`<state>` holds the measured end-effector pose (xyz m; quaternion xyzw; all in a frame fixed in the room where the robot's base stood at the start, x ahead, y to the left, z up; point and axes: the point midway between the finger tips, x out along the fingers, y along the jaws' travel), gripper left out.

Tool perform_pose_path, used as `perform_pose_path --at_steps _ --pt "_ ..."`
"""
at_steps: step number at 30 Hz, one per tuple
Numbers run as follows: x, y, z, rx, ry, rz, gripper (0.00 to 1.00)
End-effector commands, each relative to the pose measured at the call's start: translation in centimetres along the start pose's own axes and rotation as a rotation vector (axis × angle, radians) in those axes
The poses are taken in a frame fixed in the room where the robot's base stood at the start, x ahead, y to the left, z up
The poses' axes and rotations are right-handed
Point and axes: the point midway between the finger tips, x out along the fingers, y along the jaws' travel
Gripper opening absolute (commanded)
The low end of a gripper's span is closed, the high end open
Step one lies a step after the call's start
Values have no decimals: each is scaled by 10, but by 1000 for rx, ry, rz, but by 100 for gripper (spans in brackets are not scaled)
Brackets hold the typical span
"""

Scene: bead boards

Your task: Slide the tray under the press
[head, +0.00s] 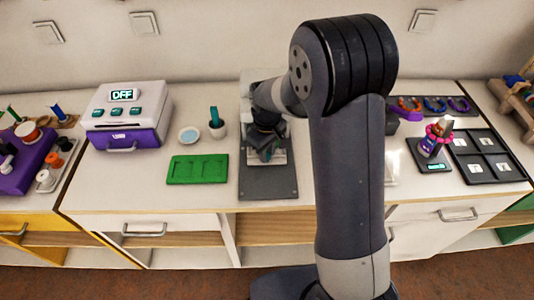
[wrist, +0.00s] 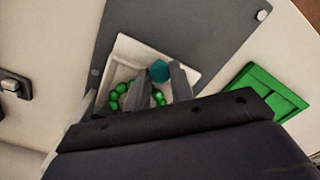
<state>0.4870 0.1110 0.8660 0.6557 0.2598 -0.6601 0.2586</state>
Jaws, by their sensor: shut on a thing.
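The tray is a small whitish square (wrist: 126,50) with a ring of green beads (wrist: 119,98) and a teal knob (wrist: 159,70) in the wrist view. My gripper (wrist: 161,76) is shut on the teal knob, with one finger on each side. In the head view my gripper (head: 266,152) is over the dark grey base plate (head: 268,187), and a pale edge of the tray (head: 281,158) shows beside it. The tray is over this plate; whether it touches cannot be told. The press is mostly hidden behind my arm; a pale part (head: 250,77) may belong to it.
A white and purple machine (head: 127,115) stands farther left. A black compartment tray (head: 487,157) is at right. The plate's front is clear.

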Motion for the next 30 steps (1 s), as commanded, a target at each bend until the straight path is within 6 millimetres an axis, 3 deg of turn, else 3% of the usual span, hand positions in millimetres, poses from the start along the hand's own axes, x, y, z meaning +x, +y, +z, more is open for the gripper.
perform_pose_path --at_steps 4,5,12,22,30 --pt "-2 3 -4 -1 13 10 0" --pt "-2 3 -4 -1 13 10 24" --pt "-2 2 -3 -1 10 8 43" --pt "-7 2 -2 -1 10 7 44" --pt "-55 2 -3 -1 14 9 44"
